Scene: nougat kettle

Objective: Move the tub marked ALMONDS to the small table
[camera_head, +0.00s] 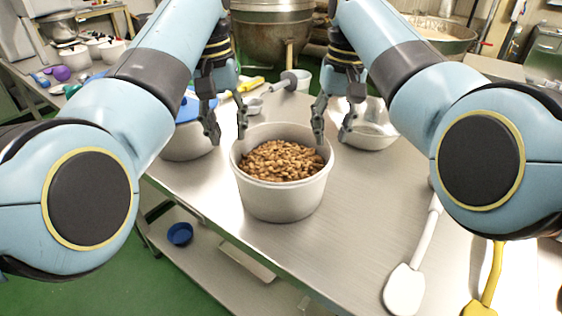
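A round off-white tub (281,200) full of brown almond-like nuts (280,160) stands upright on the steel table (355,215). No ALMONDS marking shows on its visible side. My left gripper (229,134) is open at the tub's far left rim, one finger outside and one overlapping the opening. My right gripper (332,136) is open at the far right rim in the same way. Whether the fingers touch the rim cannot be told. A table (28,66) at the back left could be the small table, but I cannot tell.
A white spatula (405,288) and a yellow one (488,290) lie at front right. A kettle (272,35) stands behind. A blue bowl (180,233) sits on the lower shelf.

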